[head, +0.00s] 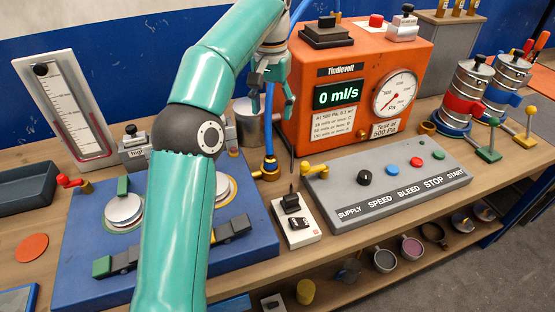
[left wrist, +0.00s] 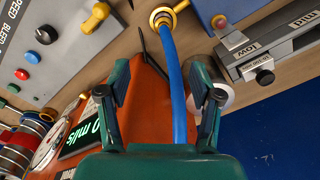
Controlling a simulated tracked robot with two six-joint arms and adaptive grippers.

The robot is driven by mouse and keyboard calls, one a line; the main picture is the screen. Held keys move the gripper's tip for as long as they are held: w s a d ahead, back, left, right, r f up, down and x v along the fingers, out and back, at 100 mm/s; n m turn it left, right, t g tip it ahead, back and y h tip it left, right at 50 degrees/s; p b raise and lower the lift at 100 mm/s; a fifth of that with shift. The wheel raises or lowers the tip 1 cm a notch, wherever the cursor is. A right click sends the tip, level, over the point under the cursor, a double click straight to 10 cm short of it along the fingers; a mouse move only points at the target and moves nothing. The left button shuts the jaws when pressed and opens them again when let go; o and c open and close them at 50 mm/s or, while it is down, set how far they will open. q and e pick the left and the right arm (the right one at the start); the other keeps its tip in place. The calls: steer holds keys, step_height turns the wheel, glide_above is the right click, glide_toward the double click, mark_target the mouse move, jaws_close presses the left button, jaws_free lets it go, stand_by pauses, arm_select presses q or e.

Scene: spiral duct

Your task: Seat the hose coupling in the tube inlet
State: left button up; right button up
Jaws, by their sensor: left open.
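A blue hose (head: 269,125) comes down from the top of the head view to a brass coupling (head: 268,162) at the bench top. In the left wrist view the hose (left wrist: 175,75) runs between my fingers to a brass fitting (left wrist: 163,18). I cannot tell the coupling from the tube inlet there, or whether it is seated. My left gripper (head: 272,100) is open above the fitting; in the left wrist view its fingers (left wrist: 160,80) stand apart on both sides of the hose, with gaps. My right gripper is not in view.
The orange meter box (head: 355,80) reads 0 ml/s, right of the hose. A grey control panel (head: 390,180) and a small switch box (head: 296,218) stand in front. A metal cup (head: 246,118) is close behind the fitting. A blue base plate (head: 85,255) lies left, partly hidden by my arm.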

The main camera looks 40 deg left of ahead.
mark_target(270, 154)
arm_select(q)
steer(key=f+b, duration=0.1)
steer(key=f, duration=0.2)
steer(key=f+b, duration=0.1)
steer(key=f, duration=0.2)
steer(key=f+b, duration=0.1)
steer(key=f, duration=0.3)
steer(key=shift+s+a+b, duration=0.1)
steer(key=shift+s+b, duration=0.15)
steer(key=shift+b, duration=0.05)
steer(key=shift+a+f+b, duration=0.15)
steer(key=shift+f+b, duration=0.25)
steer(key=shift+f, duration=2.65)
steer(key=shift+c, duration=0.2)
jaws_close()
